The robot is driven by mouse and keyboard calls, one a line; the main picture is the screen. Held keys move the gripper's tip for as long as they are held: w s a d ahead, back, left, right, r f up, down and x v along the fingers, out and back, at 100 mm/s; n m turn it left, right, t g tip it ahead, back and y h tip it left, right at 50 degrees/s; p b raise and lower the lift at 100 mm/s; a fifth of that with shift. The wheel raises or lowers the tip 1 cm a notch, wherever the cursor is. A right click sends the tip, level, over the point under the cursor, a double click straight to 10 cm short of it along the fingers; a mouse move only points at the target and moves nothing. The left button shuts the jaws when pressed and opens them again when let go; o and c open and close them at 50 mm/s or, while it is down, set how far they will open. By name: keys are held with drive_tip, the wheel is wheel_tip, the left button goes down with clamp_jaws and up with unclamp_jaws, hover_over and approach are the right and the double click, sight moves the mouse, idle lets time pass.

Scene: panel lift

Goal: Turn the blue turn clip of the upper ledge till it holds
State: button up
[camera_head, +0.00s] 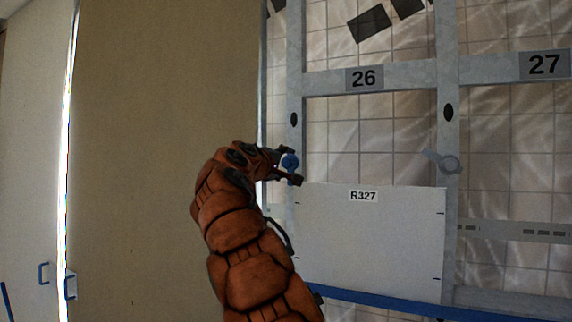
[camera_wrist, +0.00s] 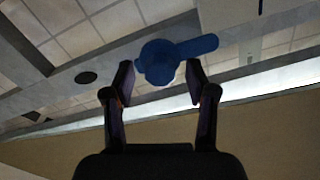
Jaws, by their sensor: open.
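The blue turn clip (camera_head: 290,161) sits on the left upright of the frame, just above the top left corner of the white panel R327 (camera_head: 370,235). In the wrist view the clip (camera_wrist: 160,64) has a round hub and a lever pointing right, passing above the right fingertip. My gripper (camera_head: 291,167) is open, its fingers on either side of the hub; in the wrist view its fingertips (camera_wrist: 160,80) lie left and right of it. I cannot tell whether they touch it. A grey turn clip (camera_head: 446,162) sits on the right upright, its lever pointing left.
A cross beam (camera_head: 410,75) with labels 26 and 27 runs above an open tiled bay. A blue ledge (camera_head: 385,305) runs below the panel. A large tan board (camera_head: 165,150) stands left of the frame. A door with blue handles (camera_head: 43,273) is at far left.

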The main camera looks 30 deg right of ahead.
drive_tip(key=v, duration=1)
drive_tip(key=shift+s+a, duration=0.25)
drive_tip(key=shift+a, duration=0.05)
idle(0.5)
drive_tip(key=s+d+f+m+g+y, duration=0.1)
drive_tip(key=s+d+f+g+y, duration=0.15)
drive_tip(key=s+f, duration=0.55)
drive_tip(key=s+d+f+m+g+y, duration=0.1)
drive_tip(key=s+f+m+g+y, duration=0.2)
drive_tip(key=f, duration=0.9)
drive_tip(key=s+a+f+n+g+y, duration=0.1)
drive_tip(key=s+a+f+y, duration=0.1)
drive_tip(key=s+a+f, duration=0.5)
drive_tip(key=s+f+g+y, duration=0.1)
drive_tip(key=s+f+y, duration=0.3)
drive_tip(key=f, duration=0.6)
drive_tip(key=s+a+f+g+y, duration=0.2)
drive_tip(key=s+a+f, duration=0.5)
drive_tip(key=s, duration=0.3)
drive_tip(key=s+a+f+g+y, duration=0.2)
drive_tip(key=s+a+f, duration=0.5)
drive_tip(key=s, duration=0.3)
drive_tip(key=s+p+v, duration=0.2)
drive_tip(key=p+v, duration=1)
drive_tip(key=shift+a+r+n, duration=0.3)
drive_tip(key=shift+a+r, duration=0.05)
drive_tip(key=shift+r, duration=0.25)
drive_tip(key=shift+s+t, duration=0.1)
drive_tip(key=shift+t, duration=0.15)
drive_tip(key=shift+c, duration=0.3)
